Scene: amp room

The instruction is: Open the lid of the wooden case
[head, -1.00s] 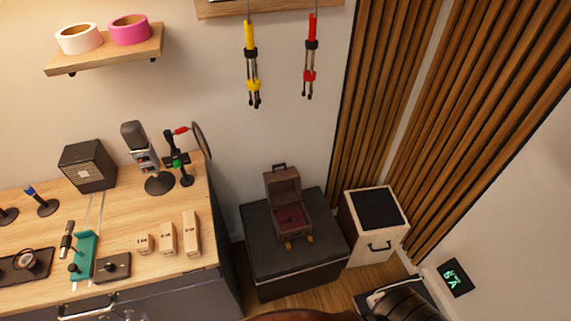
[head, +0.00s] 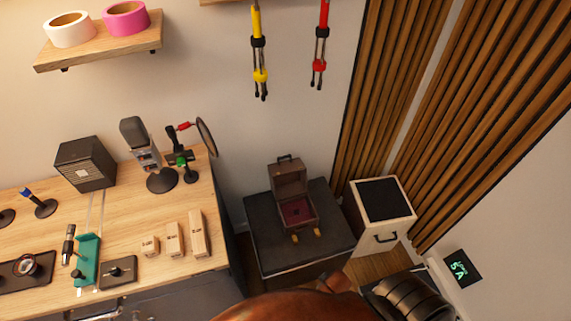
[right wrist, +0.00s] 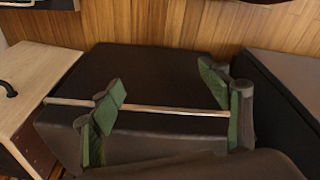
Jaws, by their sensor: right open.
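The small brown wooden case (head: 297,213) sits on a black box (head: 265,260) in the head view. Its lid (head: 288,180) stands raised at the back, with a dark handle on top. The dark red inside shows, and two yellowish latches are at the front. My right gripper (right wrist: 161,77) is open in the right wrist view, its green-padded fingers wide apart. A dark box face with a pale edge strip lies behind the fingers. I see nothing held, and the case is not clearly visible there. My left gripper is not in view.
A white cabinet with a black top (head: 383,200) stands right of the black box, near wooden slats (head: 380,90). At left, a workbench (head: 130,215) holds a microphone (head: 150,160), a small speaker (head: 87,165) and wooden blocks. Yellow and red cables (head: 258,50) hang above.

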